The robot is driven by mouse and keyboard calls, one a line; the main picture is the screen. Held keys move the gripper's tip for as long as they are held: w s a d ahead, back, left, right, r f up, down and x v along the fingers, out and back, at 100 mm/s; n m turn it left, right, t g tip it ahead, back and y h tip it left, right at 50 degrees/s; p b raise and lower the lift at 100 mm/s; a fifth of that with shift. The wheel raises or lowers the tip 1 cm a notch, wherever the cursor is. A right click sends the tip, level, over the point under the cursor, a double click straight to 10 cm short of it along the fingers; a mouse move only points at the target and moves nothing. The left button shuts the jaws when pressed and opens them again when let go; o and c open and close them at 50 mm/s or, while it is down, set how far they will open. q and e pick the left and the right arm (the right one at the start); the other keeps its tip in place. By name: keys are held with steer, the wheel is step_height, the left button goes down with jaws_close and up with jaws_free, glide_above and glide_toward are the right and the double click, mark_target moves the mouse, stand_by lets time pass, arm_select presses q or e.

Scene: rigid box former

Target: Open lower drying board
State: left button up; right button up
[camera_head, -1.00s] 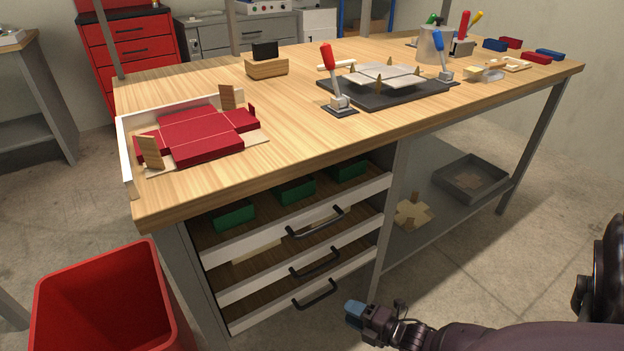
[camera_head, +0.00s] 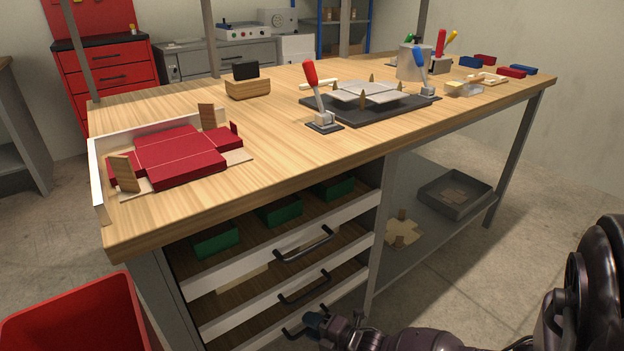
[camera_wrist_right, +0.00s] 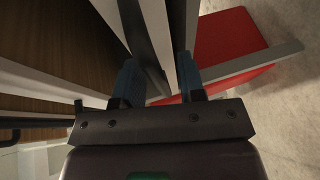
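The lower drying board (camera_head: 240,333) is the lowest of three white-fronted wooden drawers under the bench. Its dark bar handle (camera_head: 293,331) is partly covered by my right gripper (camera_head: 312,321) in the head view. In the right wrist view, the right gripper's blue fingers (camera_wrist_right: 158,82) are apart. A dark bar (camera_wrist_right: 143,45), which looks like the handle, runs between them, nearer the left finger. Whether a finger touches it I cannot tell. The middle board's handle (camera_head: 304,288) and the upper board's handle (camera_head: 304,246) are free. My left gripper is out of view.
A red bin (camera_head: 80,318) stands on the floor at the left front and also shows in the wrist view (camera_wrist_right: 225,45). A shelf at the right holds a grey tray (camera_head: 455,207). The bench top (camera_head: 190,105) above carries a red box blank (camera_head: 180,152) and fixtures.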

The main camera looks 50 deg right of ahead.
jaws_close()
